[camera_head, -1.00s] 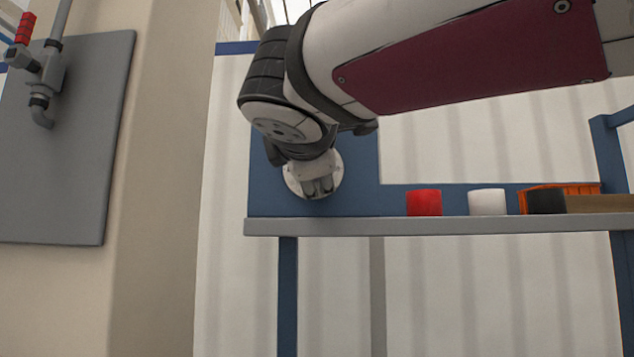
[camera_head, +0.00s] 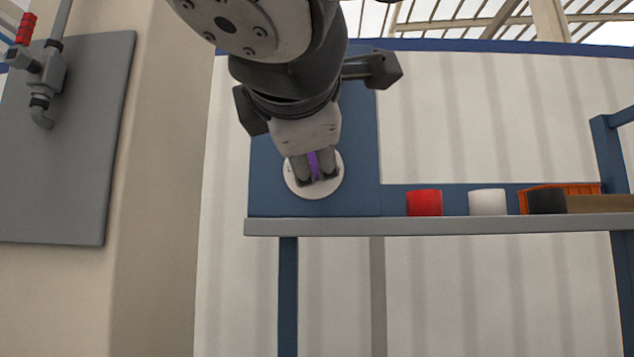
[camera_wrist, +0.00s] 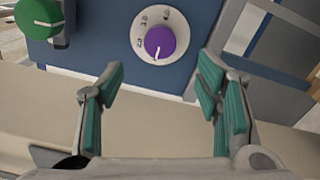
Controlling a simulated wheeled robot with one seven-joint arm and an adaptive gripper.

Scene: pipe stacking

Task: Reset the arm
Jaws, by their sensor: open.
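My gripper (camera_head: 315,166) is in front of the blue panel in the head view, overlapping the white dial in the picture. In the wrist view my gripper (camera_wrist: 162,85) is open, its two teal-padded fingers wide apart with nothing between them. A purple knob (camera_wrist: 160,42) on a white numbered dial (camera_wrist: 176,21) sits beyond the fingertips, apart from them. A strip of the purple knob also shows between the fingers in the head view (camera_head: 314,163). A green knob (camera_wrist: 38,18) is at the upper left of the wrist view.
A shelf (camera_head: 420,227) holds a red cylinder (camera_head: 424,203), a white cylinder (camera_head: 487,202), a black cylinder (camera_head: 546,201) and an orange bin (camera_head: 584,188). A blue upright (camera_head: 610,160) stands at right. A grey board with a pipe valve (camera_head: 50,68) is at left.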

